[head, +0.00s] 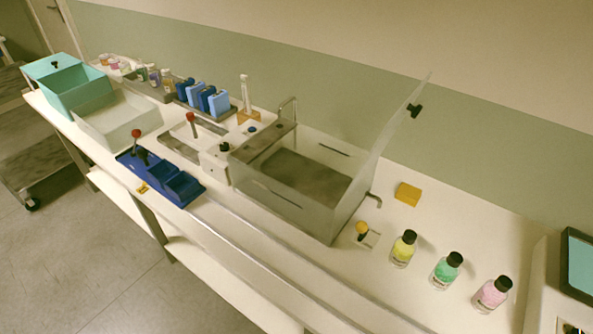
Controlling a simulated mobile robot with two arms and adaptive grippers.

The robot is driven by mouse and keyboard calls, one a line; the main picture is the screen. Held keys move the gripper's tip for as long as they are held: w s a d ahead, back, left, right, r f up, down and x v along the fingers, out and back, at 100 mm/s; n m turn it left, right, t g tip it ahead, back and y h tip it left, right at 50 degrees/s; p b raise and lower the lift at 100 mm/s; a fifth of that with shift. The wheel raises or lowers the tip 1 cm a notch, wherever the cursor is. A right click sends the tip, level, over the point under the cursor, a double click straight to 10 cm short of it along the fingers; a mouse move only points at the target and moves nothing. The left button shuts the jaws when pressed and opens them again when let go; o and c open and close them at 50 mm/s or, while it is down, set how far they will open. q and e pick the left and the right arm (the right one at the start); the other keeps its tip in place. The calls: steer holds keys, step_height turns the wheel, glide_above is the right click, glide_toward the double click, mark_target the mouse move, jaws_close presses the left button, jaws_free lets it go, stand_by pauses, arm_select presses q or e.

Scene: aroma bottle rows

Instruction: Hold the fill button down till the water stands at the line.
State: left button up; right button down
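A clear-walled tank (333,220) stands mid-bench with its clear lid (393,135) tilted up at the right. Its floor looks dark grey; I cannot tell whether water stands in it. Short dark lines mark the back wall (333,148) and the front wall (285,193). A bent metal tap (291,102) rises at the tank's left end. A small blue button (251,130) sits on the ledge near the tap. A dark knob (225,147) tops a white block left of the tank. I cannot tell which is the fill button. Neither gripper shows.
Yellow (403,250), green (447,270) and pink (492,294) bottles stand at the right. A yellow sponge (408,194) lies behind them. A screen (578,262) stands far right.

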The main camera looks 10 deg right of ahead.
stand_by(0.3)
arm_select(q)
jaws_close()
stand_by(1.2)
